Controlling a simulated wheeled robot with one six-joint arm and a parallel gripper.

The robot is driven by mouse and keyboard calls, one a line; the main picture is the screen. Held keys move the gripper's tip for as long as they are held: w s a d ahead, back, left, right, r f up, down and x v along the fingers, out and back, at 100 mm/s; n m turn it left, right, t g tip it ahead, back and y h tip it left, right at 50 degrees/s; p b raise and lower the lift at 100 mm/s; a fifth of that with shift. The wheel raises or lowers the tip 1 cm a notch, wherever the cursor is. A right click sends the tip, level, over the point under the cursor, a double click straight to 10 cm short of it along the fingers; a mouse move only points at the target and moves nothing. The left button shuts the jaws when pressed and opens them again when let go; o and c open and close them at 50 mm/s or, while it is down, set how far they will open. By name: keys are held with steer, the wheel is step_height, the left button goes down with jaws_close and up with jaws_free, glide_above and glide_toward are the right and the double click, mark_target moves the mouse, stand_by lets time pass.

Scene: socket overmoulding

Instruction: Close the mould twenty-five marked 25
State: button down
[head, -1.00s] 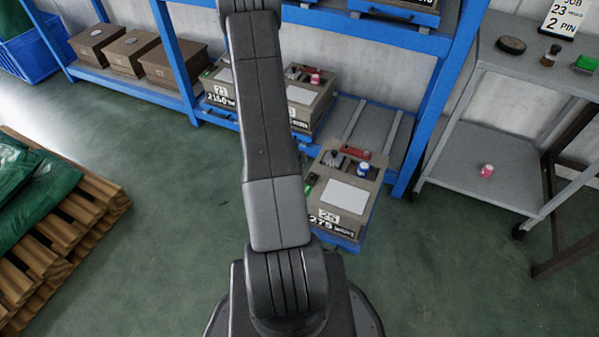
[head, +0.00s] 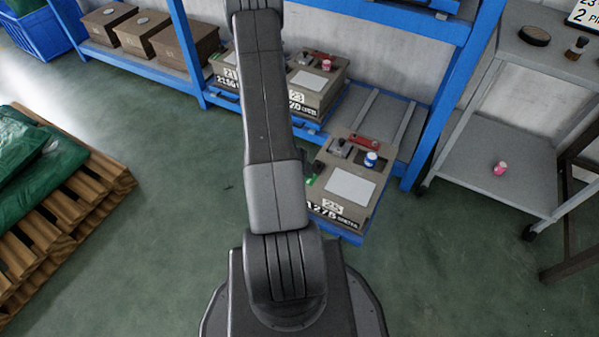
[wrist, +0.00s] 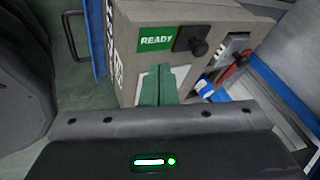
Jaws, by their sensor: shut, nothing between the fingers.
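Mould twenty-five (head: 325,205), a grey-brown block marked 25 with a pale plate on top, sits on a pulled-out blue drawer (head: 352,238) right of my arm. The gripper is hidden in the head view. I cannot tell if the mould is open.
A blue-and-white jar (head: 371,160) and a red part (head: 364,142) are on top of the mould. Mould 23 (head: 322,82) sits on the blue rack (head: 426,115) behind. A grey cart (head: 490,190) stands right, a wooden pallet (head: 60,215) left. Green floor between is clear.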

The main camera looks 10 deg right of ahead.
mark_target(319, 170)
steer(key=shift+w+d+f, duration=0.3)
steer(key=shift+w+d, duration=0.05)
steer(key=shift+w, duration=0.3)
steer(key=shift+w+d+f, duration=0.25)
steer(key=shift+w+d, duration=0.1)
steer(key=shift+w, duration=0.25)
steer(key=shift+w+d+f, duration=0.3)
steer(key=shift+w+d, duration=0.05)
steer(key=shift+w, duration=0.3)
steer(key=shift+w+d, duration=0.1)
